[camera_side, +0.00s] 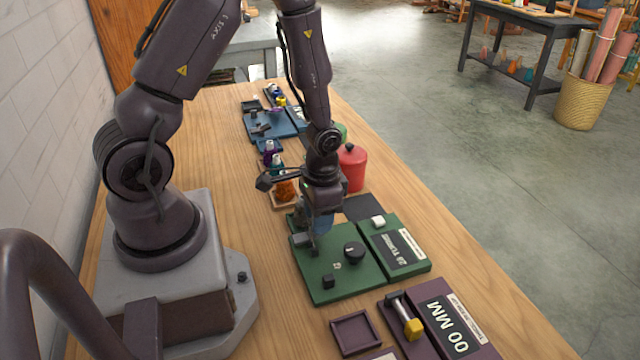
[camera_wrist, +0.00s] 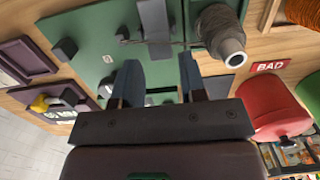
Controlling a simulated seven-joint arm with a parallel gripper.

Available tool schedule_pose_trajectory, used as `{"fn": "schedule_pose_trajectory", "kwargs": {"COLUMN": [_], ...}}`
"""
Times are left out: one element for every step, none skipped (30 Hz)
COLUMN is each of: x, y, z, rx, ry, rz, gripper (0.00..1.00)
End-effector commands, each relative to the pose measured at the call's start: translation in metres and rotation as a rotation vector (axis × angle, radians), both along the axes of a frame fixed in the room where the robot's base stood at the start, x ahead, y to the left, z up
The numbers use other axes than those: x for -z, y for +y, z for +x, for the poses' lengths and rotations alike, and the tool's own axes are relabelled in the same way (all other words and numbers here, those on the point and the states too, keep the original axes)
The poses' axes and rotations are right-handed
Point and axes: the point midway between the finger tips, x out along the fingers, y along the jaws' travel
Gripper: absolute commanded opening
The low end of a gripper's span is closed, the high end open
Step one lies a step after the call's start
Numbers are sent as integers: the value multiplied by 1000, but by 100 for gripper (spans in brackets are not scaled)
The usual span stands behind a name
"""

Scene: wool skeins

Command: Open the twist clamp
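A green board (camera_side: 325,283) lies on the bench and also shows in the wrist view (camera_wrist: 95,25). It carries a round black knob (camera_side: 353,250), a small black block (camera_side: 328,282) and a grey upright fitting (camera_wrist: 155,22) with a thin crossbar, probably the twist clamp. A grey wound cylinder (camera_wrist: 222,35) stands at the board's edge beside that fitting. My gripper (camera_wrist: 160,75) is over the board, close to the grey fitting; its two blue-grey fingers are apart, with no object seen held between them. It hides part of the board in the side view (camera_side: 322,228).
A labelled green unit (camera_side: 400,262) adjoins the board. A purple board (camera_side: 455,325) with a yellow-knobbed lever (camera_side: 412,328) and a purple tray (camera_side: 355,333) lie nearer the camera. A red canister (camera_side: 352,168) and an orange skein (camera_side: 286,190) stand behind my gripper.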

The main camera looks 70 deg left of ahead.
Motion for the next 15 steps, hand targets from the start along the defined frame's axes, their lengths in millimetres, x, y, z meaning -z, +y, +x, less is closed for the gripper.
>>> {"fn": "schedule_pose_trajectory", "kwargs": {"x": [-11, -16, -25, -31, -37, -46, -52, -58, -65, -71, -76, -83, -87, -91, -96], "y": [1, 1, 1, 1, 1, 1, 1, 1, 1, 1, 1, 1, 1, 1, 1], "z": [1, 2, 3, 3, 3, 4, 4, 4, 5, 5, 5, 6, 6, 6, 7], "rx": [-2, -2, -1, -2, -3, -3, -1, -1, -3, -3, -2, -1, -2, -2, -2], "ry": [-7, -8, -8, -8, -8, -8, -8, -7, -7, -8, -7, -6, -6, -6, -5], "rz": [2, 2, 2, 2, 3, 3, 3, 3, 3, 3, 3, 3, 2, 2, 3], "gripper": [38, 38, 38, 38, 38, 38, 38, 38, 38, 38, 38, 38, 38, 38, 38]}}
